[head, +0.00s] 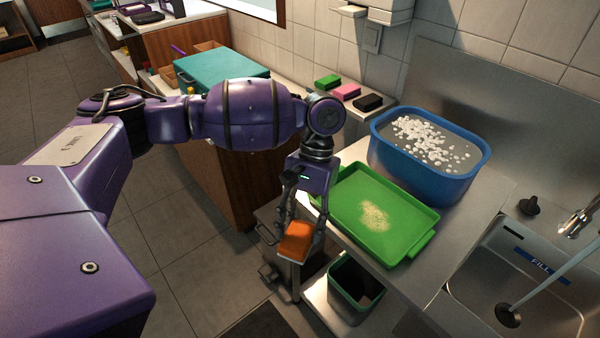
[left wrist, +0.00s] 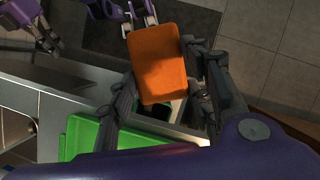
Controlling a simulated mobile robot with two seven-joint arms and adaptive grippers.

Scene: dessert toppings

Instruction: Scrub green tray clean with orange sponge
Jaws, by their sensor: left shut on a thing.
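The green tray (head: 345,205) lies on the metal counter, with a patch of pale crumbs (head: 374,217) near its middle. My left gripper (head: 299,238) is shut on the orange sponge (head: 298,243) and holds it off the tray's left front side, apart from the tray. In the left wrist view the sponge (left wrist: 157,62) sits between both fingers, with part of the green tray (left wrist: 85,137) below it. Dark fingers of what looks like my right gripper (left wrist: 40,32) show at the upper left there; their opening is unclear.
A blue tub (head: 425,178) of grey water with white bits stands behind the tray. A sink (head: 540,280) with a faucet is at the right. Green, pink and black sponges (head: 347,91) lie at the back. A green-rimmed bin (head: 355,290) stands below the counter's front edge.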

